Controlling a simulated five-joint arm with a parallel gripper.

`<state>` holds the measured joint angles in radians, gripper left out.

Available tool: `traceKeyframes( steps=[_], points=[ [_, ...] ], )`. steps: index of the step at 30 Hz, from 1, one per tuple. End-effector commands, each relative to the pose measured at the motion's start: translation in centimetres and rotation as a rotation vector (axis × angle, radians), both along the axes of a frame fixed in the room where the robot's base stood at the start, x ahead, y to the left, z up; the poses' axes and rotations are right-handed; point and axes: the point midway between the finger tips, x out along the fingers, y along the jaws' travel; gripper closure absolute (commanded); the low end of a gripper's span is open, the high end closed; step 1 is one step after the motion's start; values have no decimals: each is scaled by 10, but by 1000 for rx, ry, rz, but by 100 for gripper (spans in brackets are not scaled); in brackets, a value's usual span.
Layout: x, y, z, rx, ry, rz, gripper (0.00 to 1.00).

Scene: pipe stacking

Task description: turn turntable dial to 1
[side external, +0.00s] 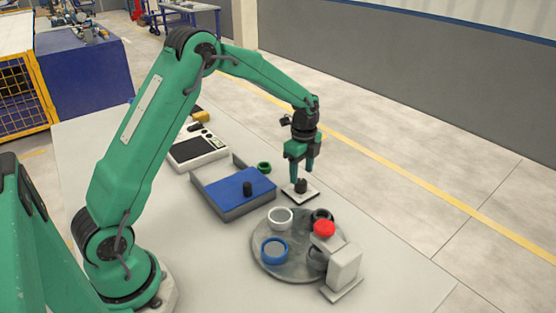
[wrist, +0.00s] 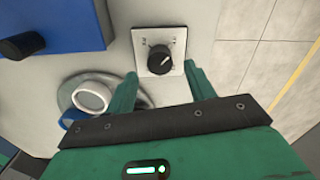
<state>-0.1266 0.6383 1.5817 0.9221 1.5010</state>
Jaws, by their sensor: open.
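The dial is a black knob (side external: 301,185) on a small white square plate (side external: 309,194) lying on the table. In the wrist view the knob (wrist: 159,60) shows a pale pointer line aimed toward the upper right; the marks on its plate (wrist: 175,38) are too small to read. My gripper (side external: 301,176) points down at the knob in the side view. In the wrist view my gripper (wrist: 166,82) is open, with its two fingers apart and nothing between them. The knob appears just beyond the fingertips. I cannot tell whether a finger touches it.
A grey round turntable (side external: 262,257) carries a white ring (side external: 280,218), a blue ring (side external: 274,250), and a dark ring. A blue-topped box (side external: 236,188) and a green ring (side external: 264,167) are left of the dial.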

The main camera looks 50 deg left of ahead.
Motion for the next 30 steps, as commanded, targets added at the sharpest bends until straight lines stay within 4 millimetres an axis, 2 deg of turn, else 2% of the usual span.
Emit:
traceKeyframes(
  steps=[3, 9, 15, 22, 23, 27, 30],
  points=[
    [-1, 0, -17, -1, 4, 0, 46],
    [0, 0, -36, 0, 1, 0, 46],
    [0, 0, -44, 0, 0, 0, 46],
    [0, 0, -45, 0, 0, 0, 46],
    [0, 0, -45, 0, 0, 0, 48],
    [0, 0, -44, 0, 0, 0, 75],
    [0, 0, -44, 0, 0, 0, 91]
  ],
)
